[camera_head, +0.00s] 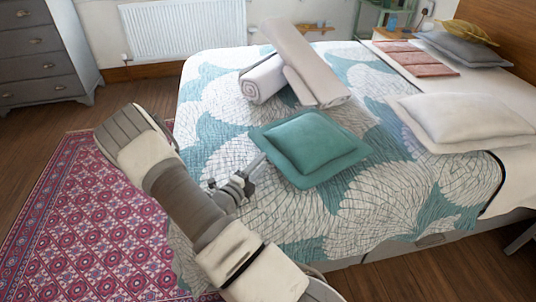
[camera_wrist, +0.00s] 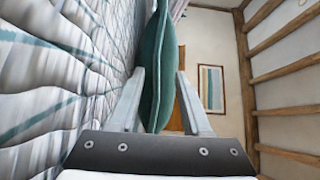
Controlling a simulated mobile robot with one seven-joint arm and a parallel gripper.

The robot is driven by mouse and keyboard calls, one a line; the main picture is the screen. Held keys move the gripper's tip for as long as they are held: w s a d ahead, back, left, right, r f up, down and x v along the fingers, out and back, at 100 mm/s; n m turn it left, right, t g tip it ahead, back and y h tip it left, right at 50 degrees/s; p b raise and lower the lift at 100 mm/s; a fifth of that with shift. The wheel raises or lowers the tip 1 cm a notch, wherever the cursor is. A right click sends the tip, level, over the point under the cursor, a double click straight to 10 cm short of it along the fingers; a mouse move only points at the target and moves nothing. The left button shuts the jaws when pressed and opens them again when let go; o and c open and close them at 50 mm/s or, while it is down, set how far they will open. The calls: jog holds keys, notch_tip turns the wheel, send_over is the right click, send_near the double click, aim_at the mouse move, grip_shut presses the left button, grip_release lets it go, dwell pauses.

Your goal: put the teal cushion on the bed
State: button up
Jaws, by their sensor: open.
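The teal cushion (camera_head: 308,147) lies on the patterned quilt of the bed (camera_head: 400,205), near the middle of its near half. It looks roughly flat, with its broad face up. My gripper (camera_head: 256,168) is at the cushion's left edge, low over the quilt. In the wrist view the cushion (camera_wrist: 157,75) shows edge-on between the two spread fingers of my gripper (camera_wrist: 160,78). One finger is on the quilt side of the cushion, the other on its upper side. The gripper is open, and I cannot tell whether the fingers touch the cushion.
Two rolled pale blankets (camera_head: 300,68) lie behind the cushion. A white pillow (camera_head: 462,120), grey cushion (camera_head: 464,48) and folded pink cloths (camera_head: 416,57) are at the right. A grey dresser (camera_head: 45,55) and red rug (camera_head: 90,215) are at the left. The quilt's near right is clear.

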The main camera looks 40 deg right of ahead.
jog(key=p+v, duration=0.1)
jog(key=v, duration=0.5)
jog(key=shift+s+a, duration=0.1)
jog(key=s+a+r+m+g+y, duration=0.2)
jog(key=s+r+m+g+y, duration=0.25)
jog(key=r+m, duration=0.55)
jog(key=s+a+r+m+g+y, duration=0.2)
jog(key=s+r+m+g+y, duration=0.25)
jog(key=m, duration=0.85)
jog(key=s+a+r+m+t+y, duration=0.4)
jog(key=a+r+m, duration=0.3)
jog(key=a+m, duration=0.1)
jog(key=s+a+r+m+t+y, duration=0.4)
jog(key=s+a+r+m+t, duration=0.1)
jog(key=a+m, duration=0.3)
jog(key=shift+r+m, duration=0.3)
jog(key=shift+r, duration=0.6)
jog(key=shift+s+r, duration=0.1)
notch_tip(320, 180, up, 16)
jog(key=p, duration=1.5)
jog(key=shift+p, duration=0.4)
